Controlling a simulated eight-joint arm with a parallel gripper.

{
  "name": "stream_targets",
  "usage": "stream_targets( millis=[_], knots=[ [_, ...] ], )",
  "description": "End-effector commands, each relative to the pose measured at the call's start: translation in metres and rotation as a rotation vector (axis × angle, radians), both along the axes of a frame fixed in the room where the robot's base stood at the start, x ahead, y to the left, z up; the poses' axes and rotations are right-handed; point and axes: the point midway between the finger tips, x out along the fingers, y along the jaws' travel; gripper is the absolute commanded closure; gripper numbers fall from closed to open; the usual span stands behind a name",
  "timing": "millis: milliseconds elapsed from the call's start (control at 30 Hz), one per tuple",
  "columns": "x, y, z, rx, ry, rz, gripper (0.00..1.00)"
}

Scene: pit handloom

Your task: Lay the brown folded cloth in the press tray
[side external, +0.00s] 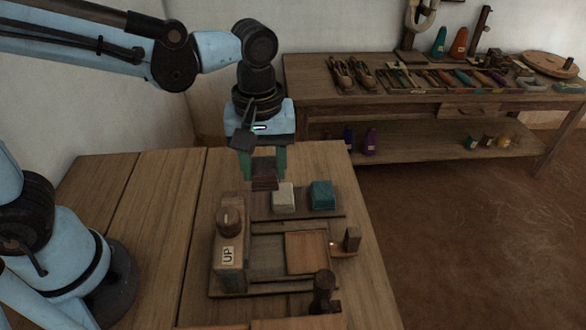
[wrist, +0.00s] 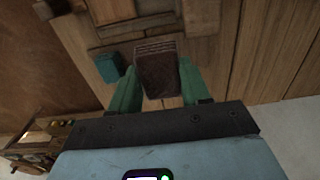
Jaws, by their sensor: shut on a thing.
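My gripper (side external: 263,168) points down with its green fingers shut on the brown folded cloth (side external: 265,182). The cloth hangs at the fingertips, just left of the white folded cloth, and looks held above the rack board. In the wrist view the brown cloth (wrist: 160,76) sits between both fingers, its layered edge showing. The press tray seems to be the wooden frame (side external: 265,226) in front of the cloths, with a dark recess on the left and a lighter wooden panel (side external: 306,253) on the right. My gripper is behind the frame, not over it.
White (side external: 283,198) and teal (side external: 321,195) folded cloths sit on a low rack board (side external: 335,212). A tall block marked UP (side external: 229,253) stands at the frame's left. Wooden posts (side external: 352,239) stand right and in front. The table left is clear.

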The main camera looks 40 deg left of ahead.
Motion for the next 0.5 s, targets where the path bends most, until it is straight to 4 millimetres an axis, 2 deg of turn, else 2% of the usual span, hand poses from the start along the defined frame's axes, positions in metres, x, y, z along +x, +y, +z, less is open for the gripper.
stream_targets(
  millis=[33,100,233,367,500],
  knots=[
    [0.0,-0.019,0.001,0.0,0.0,-0.011,0.82],
    [-0.001,-0.041,0.003,0.001,-0.001,-0.011,0.82],
    [-0.007,-0.076,0.005,0.001,-0.001,-0.008,0.82],
    [-0.012,-0.098,0.006,0.001,-0.001,-0.003,0.82],
    [-0.014,-0.106,-0.001,0.001,-0.001,0.001,0.82]
  ],
)
